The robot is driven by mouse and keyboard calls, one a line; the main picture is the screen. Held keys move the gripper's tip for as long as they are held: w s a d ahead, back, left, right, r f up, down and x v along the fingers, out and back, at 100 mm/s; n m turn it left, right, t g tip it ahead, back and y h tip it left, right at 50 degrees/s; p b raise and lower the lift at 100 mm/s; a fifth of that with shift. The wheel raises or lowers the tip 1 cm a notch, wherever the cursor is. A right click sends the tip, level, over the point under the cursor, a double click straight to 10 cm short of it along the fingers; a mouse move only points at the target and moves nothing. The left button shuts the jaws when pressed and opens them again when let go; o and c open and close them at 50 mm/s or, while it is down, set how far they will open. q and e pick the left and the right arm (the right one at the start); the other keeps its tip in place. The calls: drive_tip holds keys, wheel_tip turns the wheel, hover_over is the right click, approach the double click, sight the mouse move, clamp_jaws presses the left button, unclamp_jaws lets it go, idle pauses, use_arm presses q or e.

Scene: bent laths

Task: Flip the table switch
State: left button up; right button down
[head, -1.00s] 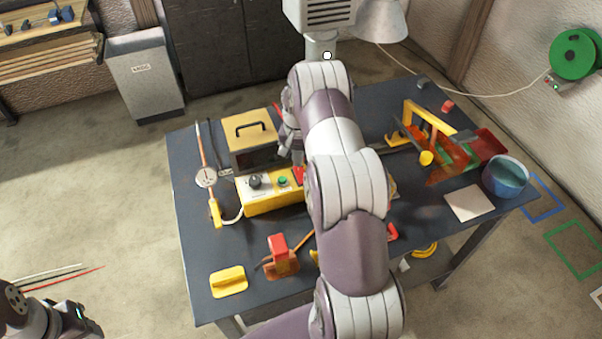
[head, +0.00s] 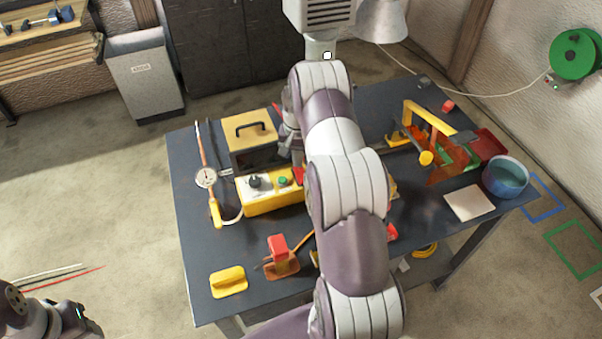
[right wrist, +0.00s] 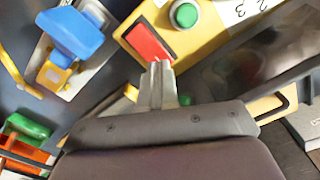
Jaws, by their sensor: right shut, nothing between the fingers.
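A yellow control box (head: 272,203) stands on the dark table (head: 215,255), with a black knob (head: 256,182) and a green button (head: 283,181) on its white panel. A red rocker switch (right wrist: 149,42) sits beside the green button in the right wrist view; in the head view my right arm covers most of it. My right gripper (right wrist: 160,66) is shut and empty, its tips at the near edge of the red rocker. I cannot tell whether they touch it. Only part of my left arm shows at the lower left of the head view, without its fingers.
A black box with a yellow lid (head: 252,134) stands behind the control box. A dial gauge (head: 206,177) lies to its left. A blue-topped piece (right wrist: 70,34) is near the rocker. A blue bucket (head: 506,178) stands at the right.

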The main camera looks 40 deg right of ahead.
drive_tip(key=shift+f+b, duration=0.65)
drive_tip(key=shift+f, duration=0.3)
idle(0.6)
wheel_tip(320, 180, up, 7)
drive_tip(key=p, duration=0.5)
drive_tip(key=shift+r, duration=0.1)
idle(0.4)
